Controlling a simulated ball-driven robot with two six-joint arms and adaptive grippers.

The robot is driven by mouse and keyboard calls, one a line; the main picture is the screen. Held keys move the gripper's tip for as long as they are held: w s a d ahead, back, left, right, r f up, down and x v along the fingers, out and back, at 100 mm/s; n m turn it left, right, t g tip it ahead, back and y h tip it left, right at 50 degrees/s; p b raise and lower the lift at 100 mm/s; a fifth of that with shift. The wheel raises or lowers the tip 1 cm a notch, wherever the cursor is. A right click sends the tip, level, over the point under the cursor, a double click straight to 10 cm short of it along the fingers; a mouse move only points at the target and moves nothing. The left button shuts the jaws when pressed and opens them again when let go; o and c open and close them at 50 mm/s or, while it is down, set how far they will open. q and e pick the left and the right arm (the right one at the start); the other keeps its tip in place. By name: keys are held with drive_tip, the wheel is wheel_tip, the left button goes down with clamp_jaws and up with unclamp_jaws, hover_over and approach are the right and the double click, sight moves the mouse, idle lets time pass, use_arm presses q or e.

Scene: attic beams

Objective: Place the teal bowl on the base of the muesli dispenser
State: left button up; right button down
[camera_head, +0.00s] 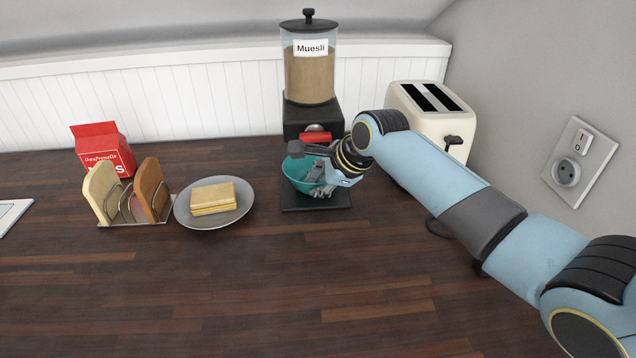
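The muesli dispenser (312,80) stands against the back wall, with a clear hopper labelled "Muesli", a red lever at its front and a flat black base (318,203). The teal bowl (293,175) is upright over this base, below the lever. I cannot tell whether it rests on the base or is just above it. My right gripper (320,182) is at the bowl's right side, its grey fingers overlapping the bowl and hiding its right part. Whether the fingers are closed on the rim is not clear. My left gripper is out of view.
A cream toaster (438,118) stands right of the dispenser, behind my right arm. Left are a plate (203,222) with bread slices, a rack (150,222) holding bread slices and a red carton (103,150). A wall socket (580,160) is at right. The front worktop is clear.

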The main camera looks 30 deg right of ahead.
drive_tip(key=c, duration=1.9)
unclamp_jaws()
drive_tip(key=shift+c, duration=0.2)
drive_tip(key=o, duration=0.5)
drive_tip(key=shift+c, duration=0.2)
drive_tip(key=v, duration=1.2)
drive_tip(key=shift+p, duration=0.3)
drive_tip(key=shift+s, duration=0.1)
